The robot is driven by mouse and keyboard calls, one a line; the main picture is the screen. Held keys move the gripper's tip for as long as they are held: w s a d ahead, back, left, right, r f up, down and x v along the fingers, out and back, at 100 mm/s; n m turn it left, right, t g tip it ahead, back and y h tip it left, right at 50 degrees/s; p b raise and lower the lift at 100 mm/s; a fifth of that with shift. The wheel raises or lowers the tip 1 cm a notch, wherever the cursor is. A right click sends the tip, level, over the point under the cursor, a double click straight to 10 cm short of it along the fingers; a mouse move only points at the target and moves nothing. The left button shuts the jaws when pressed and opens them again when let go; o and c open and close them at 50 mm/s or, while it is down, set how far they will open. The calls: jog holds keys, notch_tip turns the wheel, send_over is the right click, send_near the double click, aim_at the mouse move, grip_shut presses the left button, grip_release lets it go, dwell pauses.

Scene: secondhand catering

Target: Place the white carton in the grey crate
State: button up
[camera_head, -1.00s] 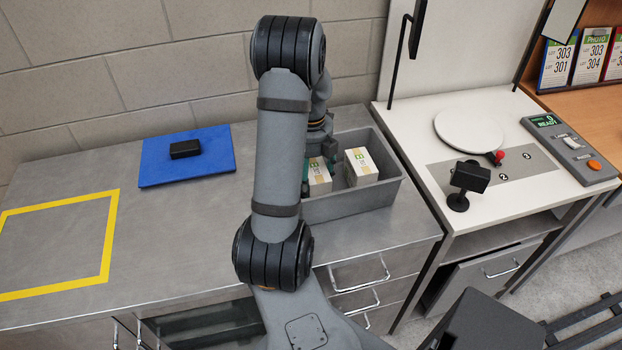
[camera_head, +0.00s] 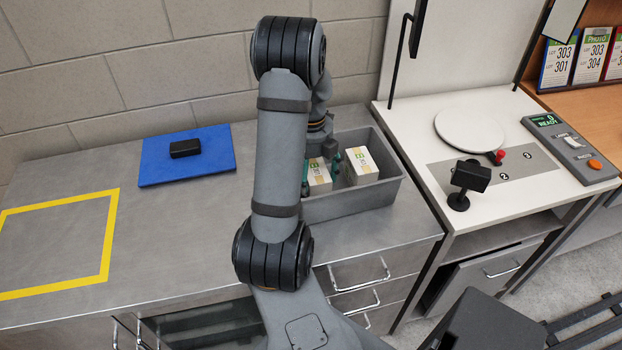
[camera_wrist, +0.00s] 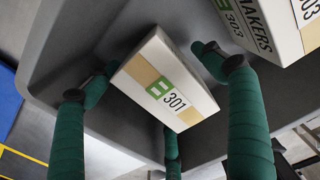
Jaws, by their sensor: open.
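A white carton with a tan band and a green label marked 301 (camera_wrist: 170,88) lies inside the grey crate (camera_head: 352,208); the same carton shows in the head view (camera_head: 319,182). My gripper (camera_head: 321,168) is over it with teal fingers spread open. In the wrist view, the fingers of my gripper (camera_wrist: 155,85) stand around the carton, with gaps at its left and right; whether the lower finger touches it I cannot tell. A second white carton, marked 303 (camera_wrist: 268,22), stands to the right in the same crate and also shows in the head view (camera_head: 361,166).
A blue mat (camera_head: 215,160) with a small black box (camera_head: 185,148) lies left of the arm. A yellow-taped square (camera_head: 105,240) marks the bench's left end. To the right, a white bench holds a round plate (camera_head: 470,130), a small black camera (camera_head: 470,178) and a control box (camera_head: 572,150).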

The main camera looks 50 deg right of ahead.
notch_tip(320, 180, up, 12)
jog(key=shift+r+p, duration=0.2)
jog(key=shift+p, duration=0.1)
dwell(0.4)
